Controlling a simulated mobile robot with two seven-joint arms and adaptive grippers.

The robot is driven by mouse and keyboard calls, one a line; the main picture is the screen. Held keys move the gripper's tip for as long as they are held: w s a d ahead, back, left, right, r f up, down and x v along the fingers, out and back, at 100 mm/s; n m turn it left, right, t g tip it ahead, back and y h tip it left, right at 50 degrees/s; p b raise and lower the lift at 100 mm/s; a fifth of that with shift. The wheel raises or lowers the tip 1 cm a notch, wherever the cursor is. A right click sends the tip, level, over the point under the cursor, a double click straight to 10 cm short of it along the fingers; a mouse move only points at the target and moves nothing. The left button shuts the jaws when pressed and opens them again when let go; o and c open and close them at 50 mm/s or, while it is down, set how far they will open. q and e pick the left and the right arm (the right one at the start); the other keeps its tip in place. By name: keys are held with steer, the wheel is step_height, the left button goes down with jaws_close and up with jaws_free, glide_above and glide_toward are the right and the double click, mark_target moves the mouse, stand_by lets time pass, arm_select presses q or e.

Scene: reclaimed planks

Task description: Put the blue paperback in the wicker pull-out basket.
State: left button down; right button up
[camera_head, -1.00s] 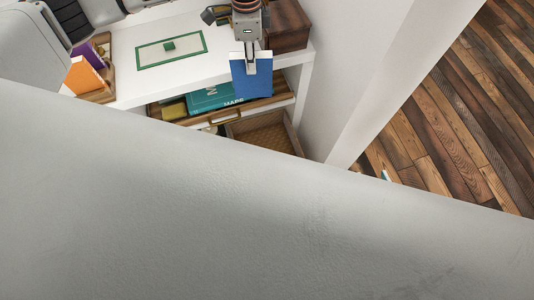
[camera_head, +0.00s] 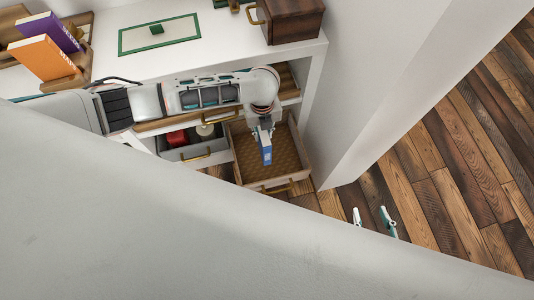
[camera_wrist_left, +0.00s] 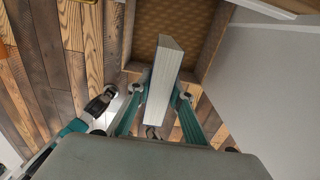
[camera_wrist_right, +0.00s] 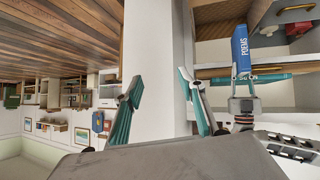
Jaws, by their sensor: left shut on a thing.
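The blue paperback (camera_head: 266,155) hangs from my left gripper (camera_head: 264,134), which is shut on it. The right wrist view shows its blue spine lettered POEMS (camera_wrist_right: 240,50). In the left wrist view its pale page edge (camera_wrist_left: 163,70) sits between the fingers (camera_wrist_left: 160,94). The wicker basket (camera_head: 284,183) is pulled out below the shelf. The book appears over its interior; how far above the bottom, I cannot tell. The woven bottom also shows in the left wrist view (camera_wrist_left: 190,18). My right gripper (camera_head: 374,219) is open and empty, apart from the basket, over the floor.
A grey drawer with a red thing (camera_head: 177,137) stands open left of the basket. Above, the white tabletop (camera_head: 110,50) holds a wooden box (camera_head: 290,18) and orange (camera_head: 42,57) and purple (camera_head: 56,33) books. A white wall (camera_head: 370,90) is close on the right.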

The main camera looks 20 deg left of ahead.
arm_select(q)
steer(key=f+b, duration=0.1)
steer(key=f, duration=0.4)
steer(key=f+b, duration=0.1)
steer(key=f, duration=0.1)
steer(key=shift+s+f+b, duration=0.2)
steer(key=shift+s+b, duration=0.15)
step_height(320, 180, down, 7)
steer(key=b, duration=0.3)
steer(key=shift+w+f+b, duration=0.3)
steer(key=shift+f, duration=0.2)
step_height(320, 180, down, 4)
steer(key=shift+f+b, duration=0.1)
steer(key=shift+b, duration=0.85)
steer(key=c, duration=1.8)
jaws_free()
arm_select(e)
steer(key=w+a+r+m+t+y, duration=0.1)
steer(key=w+a+r, duration=0.1)
steer(key=a, duration=0.4)
steer(key=shift+w+r+y, duration=0.15)
steer(key=shift+r+y, duration=0.2)
steer(key=shift+y, duration=0.05)
arm_select(q)
steer(key=shift+w, duration=0.1)
